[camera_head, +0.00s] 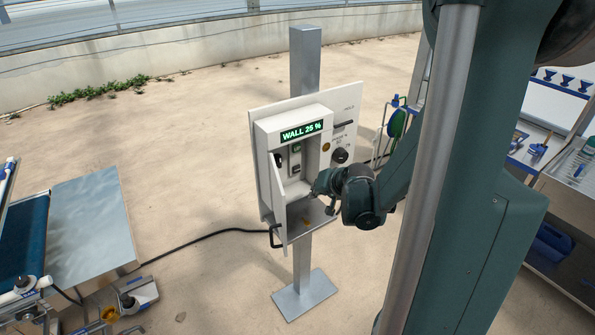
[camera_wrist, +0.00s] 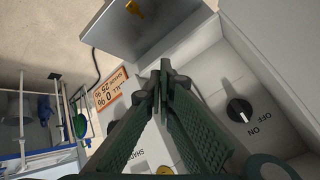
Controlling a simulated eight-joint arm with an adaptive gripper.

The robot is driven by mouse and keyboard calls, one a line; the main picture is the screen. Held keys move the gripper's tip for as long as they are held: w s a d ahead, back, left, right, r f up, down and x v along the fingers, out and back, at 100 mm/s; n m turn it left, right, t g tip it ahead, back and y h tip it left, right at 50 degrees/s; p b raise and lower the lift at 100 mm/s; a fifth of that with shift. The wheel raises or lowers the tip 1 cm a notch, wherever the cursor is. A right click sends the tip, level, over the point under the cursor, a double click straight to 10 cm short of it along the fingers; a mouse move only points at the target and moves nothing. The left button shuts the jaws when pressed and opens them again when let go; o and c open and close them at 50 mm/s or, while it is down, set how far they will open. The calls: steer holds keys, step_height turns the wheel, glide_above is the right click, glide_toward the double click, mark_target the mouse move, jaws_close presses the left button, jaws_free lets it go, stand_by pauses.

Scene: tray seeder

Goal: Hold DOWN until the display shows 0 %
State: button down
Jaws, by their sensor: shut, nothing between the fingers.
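The control box (camera_head: 260,150) stands on a metal post with its front flap swung open. Its green-lit display (camera_head: 301,131) reads WALL 25 %. Inside the recess below it are a green-marked button (camera_head: 296,148) and a darker button (camera_head: 296,168); their lettering is too small to read. My gripper (camera_head: 320,186) is at the lower right of the box opening, below the buttons and apart from them. In the wrist view my gripper (camera_wrist: 165,72) has its fingers together, with nothing between them. The buttons cannot be made out in the wrist view.
A rotary ON/OFF knob (camera_wrist: 238,110) is right of the fingers in the wrist view. An orange label (camera_wrist: 112,88) there mentions 0 % and 25 %. The box's open flap (camera_head: 279,205) stands near my gripper. A black cable (camera_head: 190,245) runs along the ground.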

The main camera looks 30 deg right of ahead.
mark_target(297, 169)
steer(key=shift+w, duration=4.35)
steer(key=shift+w+b, duration=0.45)
steer(key=shift+w, duration=0.4)
stand_by(2.8)
